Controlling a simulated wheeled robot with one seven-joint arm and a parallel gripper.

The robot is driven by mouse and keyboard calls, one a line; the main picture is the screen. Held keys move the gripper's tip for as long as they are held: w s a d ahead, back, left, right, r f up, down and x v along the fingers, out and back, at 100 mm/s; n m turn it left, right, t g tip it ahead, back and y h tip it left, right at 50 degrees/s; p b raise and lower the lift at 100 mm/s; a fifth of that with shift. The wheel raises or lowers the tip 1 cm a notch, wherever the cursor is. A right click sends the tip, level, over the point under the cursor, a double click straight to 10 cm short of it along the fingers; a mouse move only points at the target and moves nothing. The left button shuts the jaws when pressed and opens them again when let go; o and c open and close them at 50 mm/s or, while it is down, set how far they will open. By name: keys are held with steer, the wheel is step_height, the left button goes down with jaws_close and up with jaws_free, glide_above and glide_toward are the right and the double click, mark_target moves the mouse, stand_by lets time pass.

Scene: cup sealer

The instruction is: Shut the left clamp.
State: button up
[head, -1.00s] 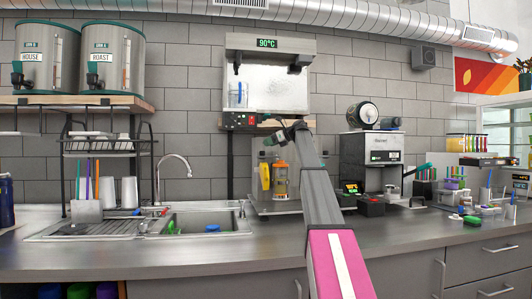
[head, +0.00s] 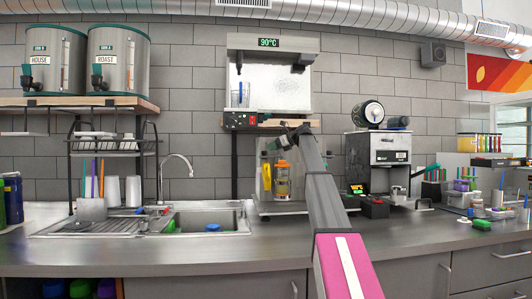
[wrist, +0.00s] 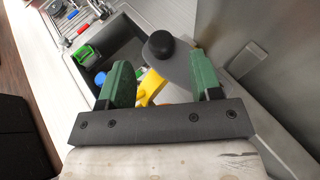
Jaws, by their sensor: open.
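The cup sealer (head: 271,80) hangs on the wall with a 90°C display. Below it, a yellow upright part (head: 266,176), which looks like the left clamp, stands left of an amber cylinder with an orange top (head: 283,180). My gripper (head: 290,134) is above them in the head view; its fingers are small there. In the wrist view, my green-fingered gripper (wrist: 160,62) is open. A yellow part (wrist: 150,86) shows between the fingers, partly hidden by my gripper. A black round knob (wrist: 159,44) sits on a grey plate (wrist: 182,66) beyond it. I cannot tell whether the clamp is shut.
A sink (head: 210,220) lies left of the sealer stand, with a faucet (head: 178,165) behind it. A coffee machine (head: 378,160) stands to the right, with small dark boxes (head: 374,208) before it. The front counter is clear.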

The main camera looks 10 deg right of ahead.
steer(key=x, duration=0.5)
steer(key=shift+w+a+f, duration=0.15)
steer(key=shift+a, duration=0.05)
steer(key=shift+c, duration=0.3)
jaws_close()
